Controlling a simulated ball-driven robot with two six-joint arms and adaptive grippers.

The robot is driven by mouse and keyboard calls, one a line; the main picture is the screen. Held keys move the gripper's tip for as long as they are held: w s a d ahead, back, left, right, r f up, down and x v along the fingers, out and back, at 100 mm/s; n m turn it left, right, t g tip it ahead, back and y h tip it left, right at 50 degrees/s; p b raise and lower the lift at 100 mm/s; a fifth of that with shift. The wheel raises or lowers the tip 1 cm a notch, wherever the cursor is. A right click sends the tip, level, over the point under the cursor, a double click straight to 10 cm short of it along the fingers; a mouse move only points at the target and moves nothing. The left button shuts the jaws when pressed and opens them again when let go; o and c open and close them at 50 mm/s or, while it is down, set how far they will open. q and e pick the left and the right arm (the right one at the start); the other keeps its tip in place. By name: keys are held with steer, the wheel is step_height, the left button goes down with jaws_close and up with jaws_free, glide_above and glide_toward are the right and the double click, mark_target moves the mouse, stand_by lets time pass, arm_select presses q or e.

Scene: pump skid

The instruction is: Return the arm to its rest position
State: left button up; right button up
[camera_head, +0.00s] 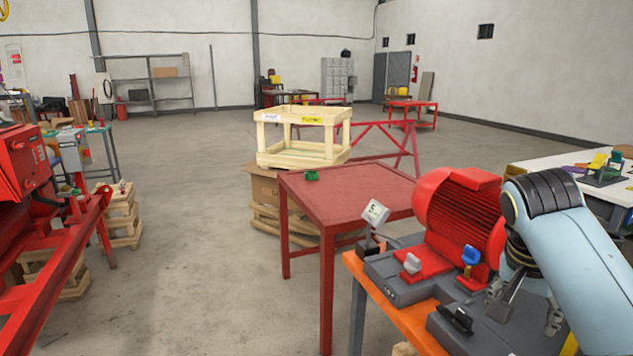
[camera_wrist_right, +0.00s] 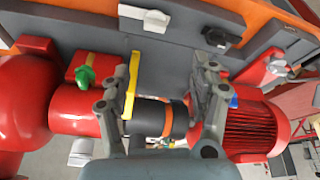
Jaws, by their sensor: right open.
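My right gripper (camera_head: 528,312) hangs at the end of my pale blue right arm, at the lower right of the head view. It is over the grey skid base, just in front of the red motor (camera_head: 458,215). In the right wrist view, the gripper (camera_wrist_right: 160,95) has its two grey fingers spread apart with nothing held between them. Behind the fingers are a dark coupling with an orange band (camera_wrist_right: 165,118) and a yellow strip (camera_wrist_right: 131,85). The motor (camera_wrist_right: 250,130) is at the right there. My left gripper is in neither view.
On the grey base stand a white handle (camera_head: 412,263), a blue handle (camera_head: 470,255) and a black handle (camera_head: 457,318). A tilted gauge (camera_head: 375,212) is at its left corner. A green-knobbed valve (camera_wrist_right: 85,76) is beside the left finger. A red table (camera_head: 345,195) stands beyond; open floor lies left.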

steer(key=s+a+f+n+t+y, duration=0.15)
steer(key=s+n, duration=0.45)
steer(key=s, duration=0.7)
steer(key=s+a+n+y, duration=0.1)
steer(key=s+a+n, duration=0.3)
steer(key=s, duration=0.9)
steer(key=d+f+g+b, duration=0.2)
steer(key=f+b, duration=0.8)
steer(key=f, duration=2.5)
steer(key=s+d+f+b, duration=0.1)
steer(key=s+f+b, duration=0.3)
steer(key=s+f, duration=0.6)
steer(key=s+d+f+b, duration=0.1)
steer(key=s+f+b, duration=0.4)
steer(key=s+f, duration=0.5)
step_height(320, 180, down, 7)
steer(key=shift+d+f+g, duration=0.1)
steer(key=shift+d+g, duration=0.2)
steer(key=shift+g, duration=0.05)
steer(key=shift+s, duration=0.1)
steer(key=shift+c, duration=0.4)
